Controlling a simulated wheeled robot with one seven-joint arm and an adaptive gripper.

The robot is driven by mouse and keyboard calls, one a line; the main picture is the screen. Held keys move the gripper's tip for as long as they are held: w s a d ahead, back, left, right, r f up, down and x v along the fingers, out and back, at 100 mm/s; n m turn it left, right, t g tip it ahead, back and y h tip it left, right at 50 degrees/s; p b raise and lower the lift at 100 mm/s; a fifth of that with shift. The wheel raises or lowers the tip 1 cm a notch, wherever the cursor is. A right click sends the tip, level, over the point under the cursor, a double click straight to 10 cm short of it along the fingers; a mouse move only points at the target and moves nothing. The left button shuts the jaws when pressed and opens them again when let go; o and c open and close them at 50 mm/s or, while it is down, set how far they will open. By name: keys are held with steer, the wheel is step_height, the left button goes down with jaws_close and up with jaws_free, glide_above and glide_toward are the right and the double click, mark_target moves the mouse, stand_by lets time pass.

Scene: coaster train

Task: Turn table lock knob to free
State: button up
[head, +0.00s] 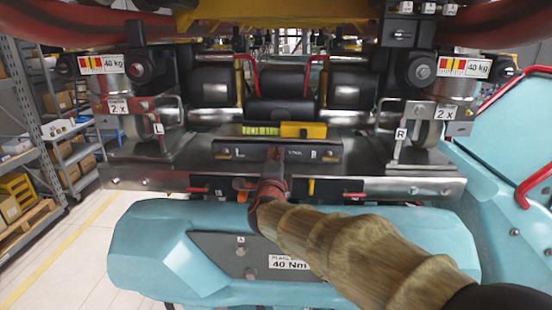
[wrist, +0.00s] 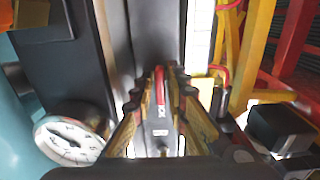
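My gripper (head: 268,187) reaches from the lower right to the front middle of the metal table (head: 420,188), and its tip is at a dark labelled plate (head: 225,150). In the wrist view my gripper's fingers (wrist: 165,85) stand on either side of a narrow red handle (wrist: 160,88), which looks like the lock knob. I cannot tell whether the fingers touch the red handle. In the head view the gripper hides most of the knob's place.
Small levers hang along the table's front edge, including a yellow one (head: 311,187). A yellow-green level (head: 262,129) sits behind the plate. A teal seat part (head: 180,250) lies below. A round white dial (wrist: 68,142) is left of my fingers. Shelves (head: 60,130) stand far left.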

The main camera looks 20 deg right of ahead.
jaws_close()
steer(key=shift+n, duration=0.3)
steer(key=n+p, duration=0.1)
steer(key=n, duration=0.3)
steer(key=shift+r+n+p, duration=0.1)
steer(key=shift+n+p, duration=0.2)
steer(key=shift+p, duration=0.1)
steer(key=n+p, duration=0.2)
steer(key=n, duration=0.2)
steer(key=shift+n, duration=0.3)
steer(key=n+p, duration=0.2)
steer(key=n, duration=0.2)
steer(key=shift+n+p, duration=1.1)
steer(key=shift+n, duration=0.9)
steer(key=shift+o, duration=0.6)
jaws_free()
